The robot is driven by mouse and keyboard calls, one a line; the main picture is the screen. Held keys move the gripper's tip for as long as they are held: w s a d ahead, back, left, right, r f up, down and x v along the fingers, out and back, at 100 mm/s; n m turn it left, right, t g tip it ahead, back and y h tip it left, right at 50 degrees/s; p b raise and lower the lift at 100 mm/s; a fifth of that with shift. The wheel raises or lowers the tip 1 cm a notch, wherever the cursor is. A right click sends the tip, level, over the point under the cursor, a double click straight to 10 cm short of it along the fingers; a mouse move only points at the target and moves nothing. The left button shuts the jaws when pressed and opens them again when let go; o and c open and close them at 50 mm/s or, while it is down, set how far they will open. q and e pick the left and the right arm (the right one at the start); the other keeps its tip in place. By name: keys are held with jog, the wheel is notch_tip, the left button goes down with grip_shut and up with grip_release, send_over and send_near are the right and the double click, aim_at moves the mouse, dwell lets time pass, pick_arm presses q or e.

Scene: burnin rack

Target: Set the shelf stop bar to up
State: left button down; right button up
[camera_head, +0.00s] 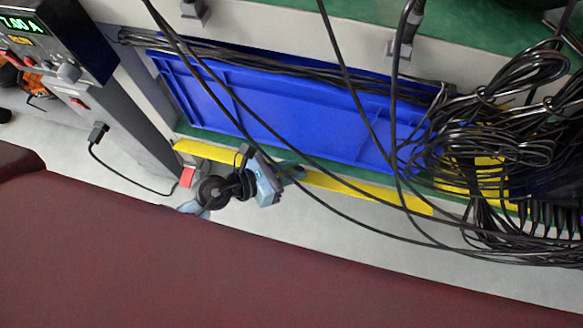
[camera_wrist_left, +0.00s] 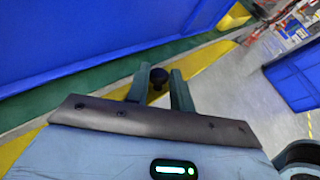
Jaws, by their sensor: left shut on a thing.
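The yellow shelf stop bar (camera_head: 370,194) runs along the front edge of the green shelf, below the large blue bin (camera_head: 290,110). It also shows in the left wrist view (camera_wrist_left: 208,55), passing behind my fingers. My left gripper (camera_head: 292,170) is at the bar, left of its middle. In the left wrist view its two green-grey fingers (camera_wrist_left: 158,90) are closed around a dark round knob (camera_wrist_left: 158,77) in front of the bar. How the knob joins the bar is hidden by the fingers. My right gripper is not in view.
Black cables hang across the shelf front and pile up in coils (camera_head: 490,130) at the right. A power supply with a lit display (camera_head: 35,25) stands at the far left. Another blue bin (camera_wrist_left: 298,75) is at the right in the wrist view. The grey floor shows below the shelf.

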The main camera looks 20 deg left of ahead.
pick_arm(q)
jog(key=shift+w+a, duration=0.2)
jog(key=shift+a, duration=0.1)
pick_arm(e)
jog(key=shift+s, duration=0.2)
pick_arm(q)
jog(key=c, duration=1.3)
grip_release()
jog(key=shift+o, duration=0.3)
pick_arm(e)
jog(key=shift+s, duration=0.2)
pick_arm(q)
jog(key=shift+s+d, duration=0.1)
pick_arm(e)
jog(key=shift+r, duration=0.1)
pick_arm(q)
jog(key=p+v, duration=0.1)
jog(key=v, duration=0.7)
jog(key=shift+p, duration=0.35)
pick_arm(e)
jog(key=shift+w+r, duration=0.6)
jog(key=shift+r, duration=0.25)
pick_arm(q)
jog(key=shift+d, duration=0.1)
jog(key=shift+c, duration=0.2)
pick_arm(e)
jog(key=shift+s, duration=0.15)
